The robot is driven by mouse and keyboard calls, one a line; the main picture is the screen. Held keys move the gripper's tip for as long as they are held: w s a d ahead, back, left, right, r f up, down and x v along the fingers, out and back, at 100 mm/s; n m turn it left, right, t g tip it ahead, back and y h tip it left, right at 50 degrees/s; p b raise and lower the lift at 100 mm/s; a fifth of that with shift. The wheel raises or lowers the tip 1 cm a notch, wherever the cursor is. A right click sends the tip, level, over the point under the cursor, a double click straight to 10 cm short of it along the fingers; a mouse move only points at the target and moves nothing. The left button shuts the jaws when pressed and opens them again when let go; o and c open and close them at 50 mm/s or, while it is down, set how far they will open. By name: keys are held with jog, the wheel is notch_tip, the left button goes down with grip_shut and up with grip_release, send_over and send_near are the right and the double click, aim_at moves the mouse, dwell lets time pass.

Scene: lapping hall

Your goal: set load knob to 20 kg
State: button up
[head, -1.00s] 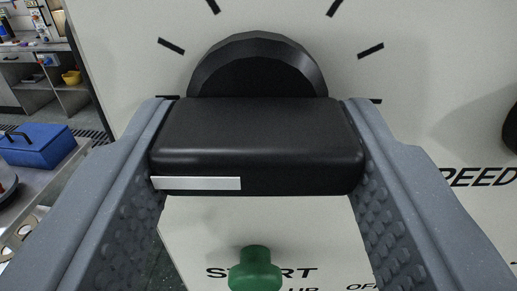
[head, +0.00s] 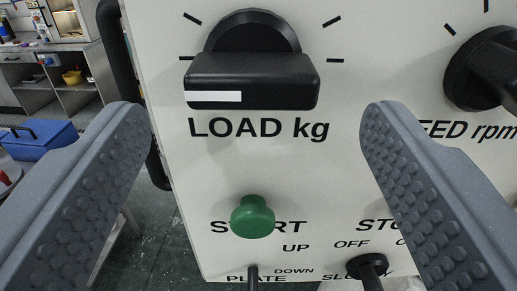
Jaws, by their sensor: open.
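The load knob (head: 250,80) is a black bar grip on a round black base, on a pale panel (head: 330,170) above the label "LOAD kg". Its grip lies about level, with a white mark on the left end. Short black ticks stand around it; no numbers show beside them. My gripper (head: 253,130) is open and empty. Its two grey, dimpled fingers stand apart below and to either side of the knob, not touching it.
A black speed knob (head: 485,70) sits to the right. A green START button (head: 253,216) is below, with a black slurry switch (head: 369,268) and a plate lever (head: 252,278) near the panel's lower edge. A blue box (head: 40,138) stands on a bench at left.

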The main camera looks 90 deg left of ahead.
jog(key=d+p, duration=0.1)
jog(key=d, duration=0.8)
jog(key=shift+d+p, duration=0.25)
jog(key=shift+p, duration=0.15)
jog(key=shift+w, duration=0.15)
notch_tip(320, 180, up, 4)
jog(key=d+r+m+t+h+p, duration=0.15)
jog(key=m+t+h, duration=0.25)
jog(key=m+t, duration=0.5)
jog(key=s+d+f+m+t+h+p, duration=0.1)
jog(key=s+d+m+t+h, duration=0.1)
jog(key=d+h, duration=0.5)
jog(key=s+d+f+m+t+h+p, duration=0.2)
jog(key=s+d+m+t+h, duration=0.1)
jog(key=d+m+h, duration=0.4)
jog(key=shift+d+t+p, duration=0.3)
jog(key=shift+d+t, duration=0.6)
jog(key=shift+d, duration=0.3)
